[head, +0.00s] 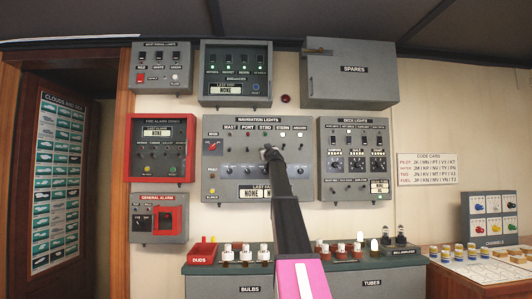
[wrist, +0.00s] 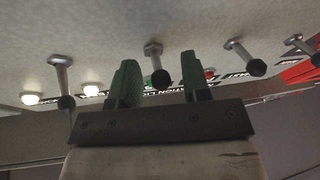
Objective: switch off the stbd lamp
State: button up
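The navigation lights panel (head: 213,165) is on the wall, with a column marked STBD near its middle. My gripper (head: 270,152) is right in front of that column and hides its switch in the head view. In the wrist view, which sees the panel upside down, my gripper (wrist: 158,62) has its two green fingers apart. One metal toggle lever with a dark knob (wrist: 154,52) shows between them.
Neighbouring levers stand close on both sides, one at left (wrist: 60,72) and one at right (wrist: 240,55) in the wrist view. The deck lights panel (head: 325,180) is to the right, the red fire alarm panel (head: 138,165) to the left. A bulb cabinet (head: 215,284) is below.

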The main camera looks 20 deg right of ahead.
jog(key=shift+s, duration=0.1)
jog(key=v, duration=1)
jog(key=shift+s, duration=0.3)
jog(key=shift+f, duration=0.1)
